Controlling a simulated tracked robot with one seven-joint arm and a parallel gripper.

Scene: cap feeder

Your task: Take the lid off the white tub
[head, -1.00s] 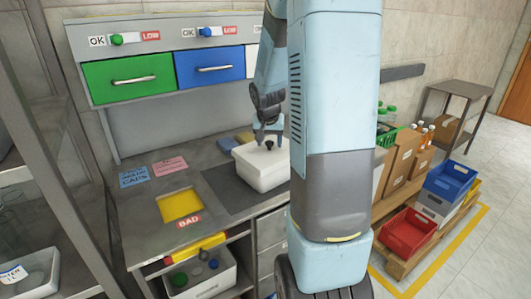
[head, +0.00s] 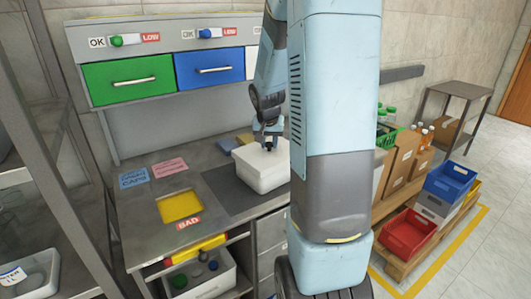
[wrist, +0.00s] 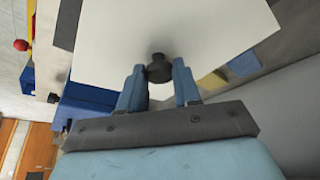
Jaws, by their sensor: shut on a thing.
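The white tub (head: 262,183) stands on a dark mat on the workbench in the head view. Its white lid (head: 246,156) sits on top, level, with no gap that I can make out. In the head view the fingers mostly hide the knob, and my arm stands just right of the tub.
The workbench (head: 222,182) holds a yellow BAD opening (head: 180,205) left of the tub. Blue and pink notes lie behind that opening. Green (head: 128,80) and blue (head: 210,67) drawers hang above the back. Coloured crates (head: 410,232) stand at right.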

